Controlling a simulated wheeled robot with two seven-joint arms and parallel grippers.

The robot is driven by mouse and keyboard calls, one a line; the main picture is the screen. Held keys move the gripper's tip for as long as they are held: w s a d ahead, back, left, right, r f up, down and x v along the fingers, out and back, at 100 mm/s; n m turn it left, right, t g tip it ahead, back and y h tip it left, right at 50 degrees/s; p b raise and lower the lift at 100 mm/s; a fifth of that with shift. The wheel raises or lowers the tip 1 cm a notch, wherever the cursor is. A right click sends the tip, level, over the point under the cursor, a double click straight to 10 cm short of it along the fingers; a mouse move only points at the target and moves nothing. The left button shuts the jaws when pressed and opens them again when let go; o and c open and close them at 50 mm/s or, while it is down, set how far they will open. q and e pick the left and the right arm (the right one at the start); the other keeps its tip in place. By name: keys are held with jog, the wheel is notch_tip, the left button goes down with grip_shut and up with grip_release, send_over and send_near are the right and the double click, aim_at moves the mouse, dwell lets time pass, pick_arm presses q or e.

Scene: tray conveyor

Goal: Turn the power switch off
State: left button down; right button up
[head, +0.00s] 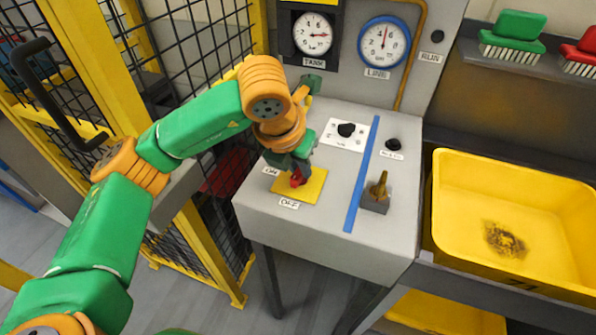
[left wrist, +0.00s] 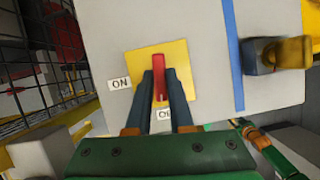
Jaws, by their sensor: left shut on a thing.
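The power switch is a red handle (head: 296,180) on a yellow plate (head: 314,188), on top of the grey console. An ON label (head: 271,171) is at the plate's upper left and an OFF label (head: 289,204) at its near edge. My left gripper (head: 292,172) reaches down over the plate. In the left wrist view its two dark fingers (left wrist: 160,88) are shut on the red handle (left wrist: 159,68), one on each side. The OFF label (left wrist: 164,115) there is partly hidden by the fingers. How far the handle is tilted is hard to tell.
A blue strip (head: 362,175) divides the console top. Beyond it stands a brass lever on a grey block (head: 376,201). A black knob on a white plate (head: 336,135) sits behind the switch. A yellow mesh fence is left; a yellow tray (head: 450,170) is right.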

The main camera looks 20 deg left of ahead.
pick_arm(q)
jog(key=shift+n+b, duration=0.3)
jog(key=shift+n, duration=0.3)
jog(key=shift+r+y, duration=0.15)
jog(key=shift+y, duration=0.15)
jog(key=c, duration=0.8)
grip_release()
jog(key=v, duration=0.7)
